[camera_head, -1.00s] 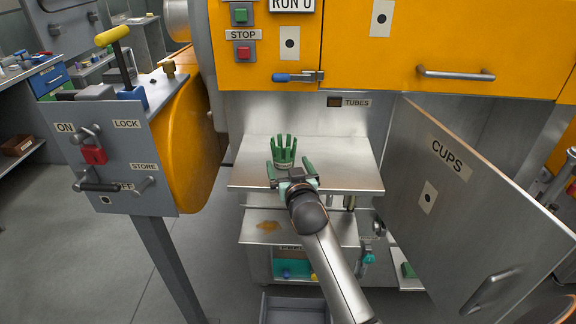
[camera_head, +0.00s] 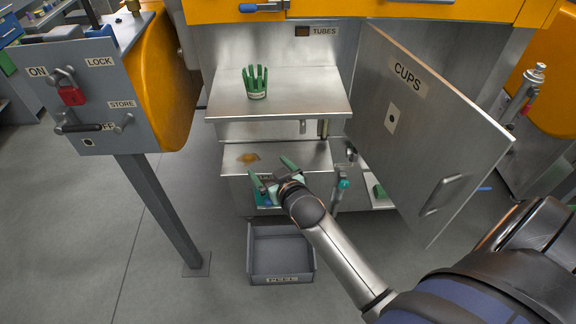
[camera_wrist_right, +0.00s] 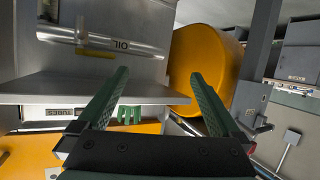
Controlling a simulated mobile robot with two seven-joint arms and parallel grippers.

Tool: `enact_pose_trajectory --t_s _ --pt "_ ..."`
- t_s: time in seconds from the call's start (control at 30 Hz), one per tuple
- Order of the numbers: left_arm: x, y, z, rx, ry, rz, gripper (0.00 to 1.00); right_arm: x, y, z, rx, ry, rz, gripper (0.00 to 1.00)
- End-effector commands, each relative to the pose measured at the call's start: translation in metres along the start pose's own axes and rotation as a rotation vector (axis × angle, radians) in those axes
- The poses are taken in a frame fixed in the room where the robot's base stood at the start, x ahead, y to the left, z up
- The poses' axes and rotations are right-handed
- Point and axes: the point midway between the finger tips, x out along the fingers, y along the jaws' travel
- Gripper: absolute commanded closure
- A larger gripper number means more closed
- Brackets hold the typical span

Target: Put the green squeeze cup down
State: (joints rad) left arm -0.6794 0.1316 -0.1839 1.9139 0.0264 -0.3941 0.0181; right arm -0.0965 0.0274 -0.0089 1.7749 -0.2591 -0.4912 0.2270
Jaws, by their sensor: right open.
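The green squeeze cup (camera_head: 255,84) stands upright, fingers up, on the upper steel shelf (camera_head: 300,100) of the machine. Nothing holds it. My right gripper (camera_head: 272,172) is open and empty, in front of the lower shelf, below and apart from the cup. In the right wrist view, the open jaws (camera_wrist_right: 165,95) show with nothing between their tips. Part of the green cup (camera_wrist_right: 130,114) shows there beyond the shelf edge, near the left finger. My left gripper is not in view.
The open CUPS door (camera_head: 425,120) stands to the right of the shelves. The lower shelf (camera_head: 305,155) bears an orange-brown stain. A grey drawer-like bin (camera_head: 282,275) sits low in front. A grey lever panel (camera_head: 95,85) on a post stands at left.

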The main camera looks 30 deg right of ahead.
Motion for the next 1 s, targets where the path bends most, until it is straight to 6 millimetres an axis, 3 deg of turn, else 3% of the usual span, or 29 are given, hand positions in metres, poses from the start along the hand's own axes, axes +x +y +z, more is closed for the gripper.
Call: enact_pose_trajectory --t_s 0.03,0.1,0.2,0.33,0.43,0.53,1.0 --pt "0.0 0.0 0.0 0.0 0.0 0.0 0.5 -0.021 -0.012 0.041 -0.024 -0.062 -0.045 0.0" --pt "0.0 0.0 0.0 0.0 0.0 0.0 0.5 -0.05 -0.028 0.086 -0.044 -0.131 -0.109 0.0" --pt "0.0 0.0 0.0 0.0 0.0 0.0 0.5 -0.095 -0.048 0.139 -0.06 -0.223 -0.192 0.0" --pt "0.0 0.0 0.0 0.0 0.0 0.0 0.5 -0.145 -0.067 0.185 -0.062 -0.312 -0.274 0.0" --pt "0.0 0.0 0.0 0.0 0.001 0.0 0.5 -0.169 -0.075 0.202 -0.058 -0.35 -0.31 0.0" --pt "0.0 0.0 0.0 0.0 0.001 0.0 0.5 -0.18 -0.079 0.21 -0.055 -0.368 -0.327 0.0" --pt "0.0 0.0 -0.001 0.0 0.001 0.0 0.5 -0.181 -0.079 0.211 -0.055 -0.37 -0.327 0.0"
